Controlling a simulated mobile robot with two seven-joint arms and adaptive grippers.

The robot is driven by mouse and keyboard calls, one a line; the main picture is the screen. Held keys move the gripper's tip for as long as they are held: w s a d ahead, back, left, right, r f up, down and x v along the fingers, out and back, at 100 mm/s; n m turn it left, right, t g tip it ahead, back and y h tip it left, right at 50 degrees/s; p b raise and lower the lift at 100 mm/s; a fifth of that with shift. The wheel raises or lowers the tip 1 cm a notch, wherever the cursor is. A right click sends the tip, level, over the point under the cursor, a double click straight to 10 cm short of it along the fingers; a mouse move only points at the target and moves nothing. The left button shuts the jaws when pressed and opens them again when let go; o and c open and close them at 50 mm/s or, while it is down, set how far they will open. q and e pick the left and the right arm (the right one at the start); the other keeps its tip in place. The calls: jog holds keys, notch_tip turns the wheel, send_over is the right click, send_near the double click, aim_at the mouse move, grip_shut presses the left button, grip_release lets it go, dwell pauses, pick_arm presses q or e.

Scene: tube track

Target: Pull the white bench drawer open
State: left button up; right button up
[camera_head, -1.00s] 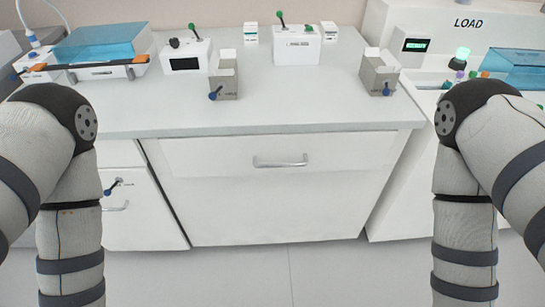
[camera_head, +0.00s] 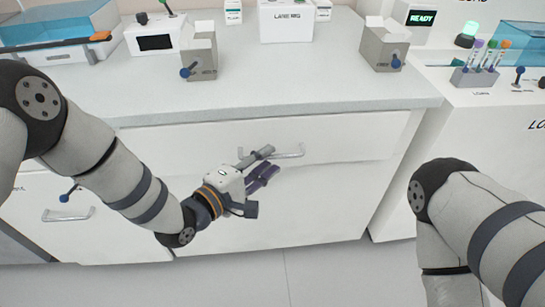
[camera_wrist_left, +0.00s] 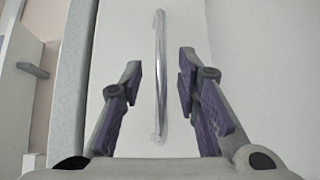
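The white bench drawer (camera_head: 350,140) is a wide panel under the worktop, and it looks closed. Its silver bar handle (camera_head: 288,154) is at the middle of the front. My left gripper (camera_head: 267,164) is in front of the handle, open, with purple-padded fingers. In the left wrist view the handle (camera_wrist_left: 160,75) runs up and down between the two open fingers (camera_wrist_left: 160,85), with a gap on each side. My right gripper is not in view; only my right arm shows at the right.
The worktop (camera_head: 290,85) holds two grey boxes with blue levers (camera_head: 199,60) (camera_head: 384,48) and white devices behind. A tube rack (camera_head: 475,77) stands on the right bench. A small cabinet handle (camera_head: 68,214) is at the lower left. The floor in front is clear.

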pick_arm(q)
jog(key=shift+x, duration=1.45)
grip_shut()
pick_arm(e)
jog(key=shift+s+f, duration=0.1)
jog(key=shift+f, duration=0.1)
